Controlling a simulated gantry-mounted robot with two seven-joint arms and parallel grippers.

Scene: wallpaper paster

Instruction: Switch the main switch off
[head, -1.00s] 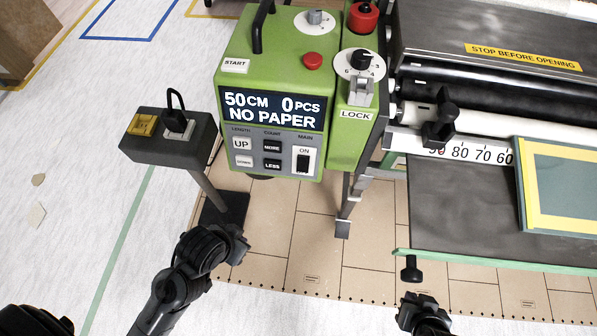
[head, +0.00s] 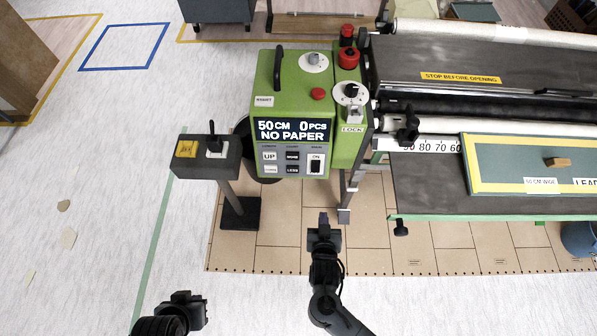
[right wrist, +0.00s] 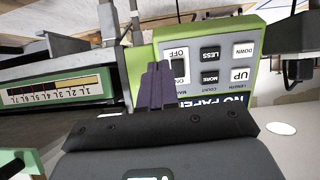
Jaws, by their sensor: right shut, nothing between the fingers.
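The main switch (head: 316,166) is a black rocker in a white plate at the lower right of the green control box's front panel (head: 292,160). Its ON label shows in the head view; in the right wrist view the switch (right wrist: 180,69) appears upside down, with OFF also readable. The display is lit and reads NO PAPER. My right gripper (head: 323,218) is shut and empty, below the switch in the head view. Its dark fingers (right wrist: 157,84) partly cover the switch plate's edge in the right wrist view; contact cannot be told. My left gripper (head: 190,304) is at the bottom left, its jaws unclear.
A grey box on a post (head: 205,162), with a yellow label and black lever, stands left of the control box. The pasting machine's table (head: 430,188) and a green-and-yellow board (head: 515,155) are at the right. A black clamp knob (head: 401,228) hangs below the table edge.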

